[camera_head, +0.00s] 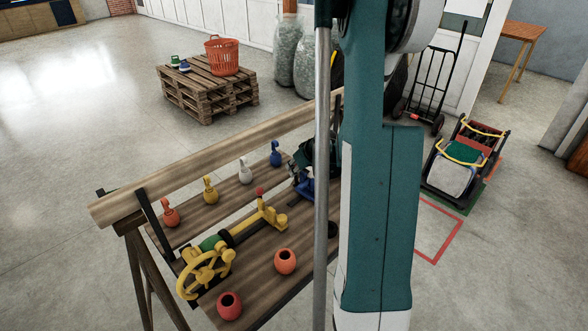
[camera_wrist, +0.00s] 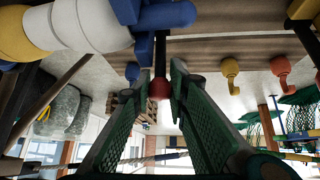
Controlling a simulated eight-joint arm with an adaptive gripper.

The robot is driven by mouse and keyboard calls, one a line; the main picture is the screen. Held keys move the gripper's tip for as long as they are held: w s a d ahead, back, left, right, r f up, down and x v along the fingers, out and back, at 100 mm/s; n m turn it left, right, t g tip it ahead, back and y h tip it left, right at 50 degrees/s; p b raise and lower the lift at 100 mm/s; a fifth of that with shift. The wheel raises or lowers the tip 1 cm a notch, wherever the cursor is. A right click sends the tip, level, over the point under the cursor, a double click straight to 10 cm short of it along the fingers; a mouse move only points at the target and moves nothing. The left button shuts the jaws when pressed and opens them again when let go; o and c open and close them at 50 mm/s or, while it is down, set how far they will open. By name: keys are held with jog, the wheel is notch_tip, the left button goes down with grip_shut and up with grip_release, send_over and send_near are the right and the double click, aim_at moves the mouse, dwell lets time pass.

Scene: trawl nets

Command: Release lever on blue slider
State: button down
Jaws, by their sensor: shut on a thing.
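The blue slider (camera_head: 304,182) sits on the far right part of the wooden bench, partly hidden behind my arm in the head view. In the wrist view the blue slider (camera_wrist: 165,17) is at the top, with a black lever (camera_wrist: 160,57) ending in a red ball knob (camera_wrist: 159,89). My gripper (camera_wrist: 160,82) has its two green mesh fingers on either side of the knob, closed on it. In the head view my gripper (camera_head: 316,157) is a dark shape above the blue slider, and its fingertips are hard to make out.
A yellow slider (camera_head: 262,219) with a red knob and a yellow handwheel (camera_head: 205,272) lie left on the bench (camera_head: 226,212). Coloured hook pieces, including a blue one (camera_head: 275,154), stand along the back. A wooden rail (camera_head: 215,165) runs behind.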

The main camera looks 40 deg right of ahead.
jog(key=shift+s, duration=0.1)
jog(key=c, duration=2.2)
grip_release()
jog(key=v, duration=1.2)
